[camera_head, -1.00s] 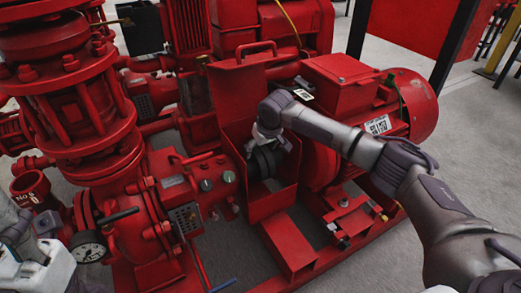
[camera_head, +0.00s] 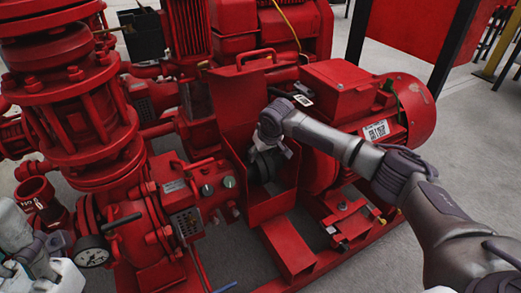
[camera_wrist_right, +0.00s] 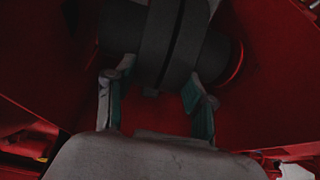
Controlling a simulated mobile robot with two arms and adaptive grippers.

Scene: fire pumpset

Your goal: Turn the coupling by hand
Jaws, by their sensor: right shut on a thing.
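The coupling (camera_head: 264,167) is a dark, round part inside an open red guard box (camera_head: 268,207) between the pump and the red motor (camera_head: 372,95). My right gripper (camera_head: 272,143) reaches into the box from above and hides part of the coupling. In the right wrist view the coupling (camera_wrist_right: 172,40) is a dark cylinder with a gap line around it. The fingers of my right gripper (camera_wrist_right: 152,92) stand on either side of it, shut on it. My left gripper (camera_head: 22,272) is at the lower left edge, cut off by the frame; its fingers are not clear.
A raised red guard lid (camera_head: 240,100) with a handle stands behind the box. A pressure gauge (camera_head: 92,251) and pump flanges (camera_head: 65,62) stand at the left. The red base frame (camera_head: 290,250) runs below. Grey floor (camera_head: 390,265) is free at the lower right.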

